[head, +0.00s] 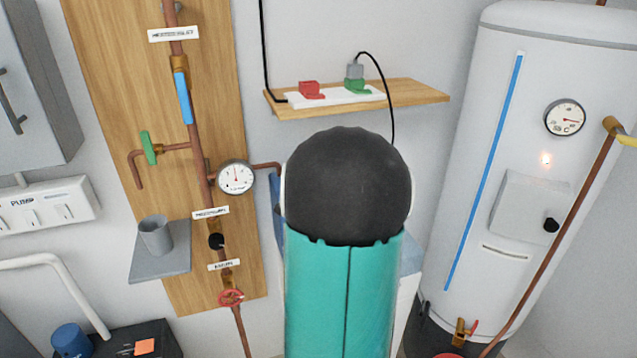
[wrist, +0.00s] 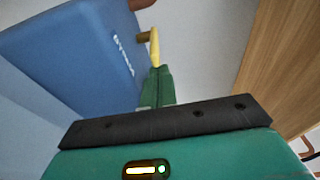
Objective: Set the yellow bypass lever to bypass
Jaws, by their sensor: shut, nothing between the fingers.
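In the wrist view, a yellow lever (wrist: 155,48) sticks out from a brass fitting (wrist: 144,35) under a copper pipe at the top. It points down in the picture, beside a blue box with white lettering (wrist: 85,50). My gripper (wrist: 158,69) is shut and empty, its green fingertips at the lever's lower end; I cannot tell whether they touch it. In the head view my arm hides the gripper and this lever. Another yellow lever (head: 628,140) shows at the right edge there, on a brass valve by the tank; I cannot tell its label.
A wooden board (head: 150,110) carries copper pipes, a gauge (head: 236,177) and valves, left of my arm. A wooden shelf (head: 420,91) with a plugged-in power strip is behind it. A white tank (head: 480,110) stands at right. The wooden edge (wrist: 285,60) is close in the wrist view.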

